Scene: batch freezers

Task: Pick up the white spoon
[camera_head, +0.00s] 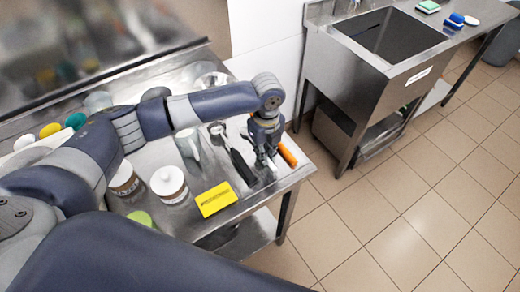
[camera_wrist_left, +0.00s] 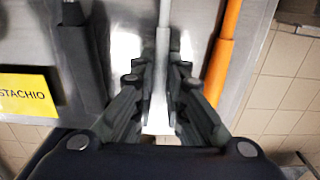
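The white spoon's pale handle (camera_wrist_left: 163,30) runs down the middle of the left wrist view and passes between the fingers of my left gripper (camera_wrist_left: 162,78). The fingers stand close on both sides of the handle. I cannot tell whether they press on it. In the head view my left gripper (camera_head: 266,160) points down near the right end of the steel table and hides most of the spoon. My right gripper is not in view.
An orange handle (camera_head: 287,154) lies right of the gripper and a dark-handled utensil (camera_head: 242,166) left of it. A yellow label (camera_head: 215,199), jars (camera_head: 168,182) and a cup (camera_head: 188,143) stand on the table (camera_head: 254,203). A sink (camera_head: 385,45) is farther right.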

